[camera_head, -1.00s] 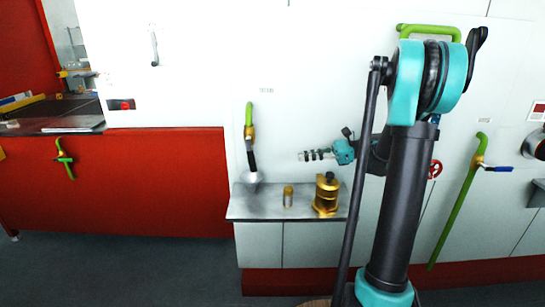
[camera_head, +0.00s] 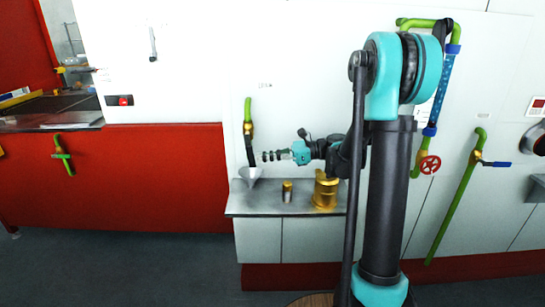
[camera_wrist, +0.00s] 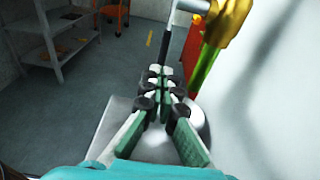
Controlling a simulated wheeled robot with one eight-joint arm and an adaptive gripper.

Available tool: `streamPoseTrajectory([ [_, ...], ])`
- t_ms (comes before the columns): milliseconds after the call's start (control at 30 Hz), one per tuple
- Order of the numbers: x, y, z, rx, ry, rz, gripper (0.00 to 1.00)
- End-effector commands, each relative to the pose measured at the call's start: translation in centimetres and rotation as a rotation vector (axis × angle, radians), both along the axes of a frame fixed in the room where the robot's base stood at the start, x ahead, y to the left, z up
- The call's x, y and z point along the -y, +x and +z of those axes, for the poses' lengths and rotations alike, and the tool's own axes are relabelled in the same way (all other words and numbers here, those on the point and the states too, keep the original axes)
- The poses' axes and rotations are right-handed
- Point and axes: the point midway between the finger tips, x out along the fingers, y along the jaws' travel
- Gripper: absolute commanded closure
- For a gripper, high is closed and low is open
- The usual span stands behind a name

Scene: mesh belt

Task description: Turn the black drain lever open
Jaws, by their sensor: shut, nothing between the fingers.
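The black drain lever (camera_head: 250,151) hangs almost straight down from a brass valve (camera_head: 248,129) on a green pipe (camera_head: 248,106) on the white wall. In the wrist view the lever (camera_wrist: 162,46) shows as a dark bar just beyond my fingertips, with the brass valve (camera_wrist: 232,18) at upper right. My gripper (camera_head: 266,156) is shut and empty, just right of the lever in the head view. In the wrist view its fingers (camera_wrist: 163,75) point towards the lever. I cannot tell whether they touch it.
A pale funnel (camera_head: 251,174) sits below the lever. A red handwheel (camera_head: 430,164) and a blue-handled valve (camera_head: 496,163) are farther right.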

Motion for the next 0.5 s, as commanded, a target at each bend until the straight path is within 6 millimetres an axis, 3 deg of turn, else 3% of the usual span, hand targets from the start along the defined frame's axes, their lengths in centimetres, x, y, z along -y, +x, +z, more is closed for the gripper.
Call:
streamPoseTrajectory([
  [367, -0.3, 0.0, -0.1, 0.0, 0.0, 0.001, 1.0],
  [500, -1.5, -0.1, -0.5, 0.0, 0.0, 0.003, 1.0],
])
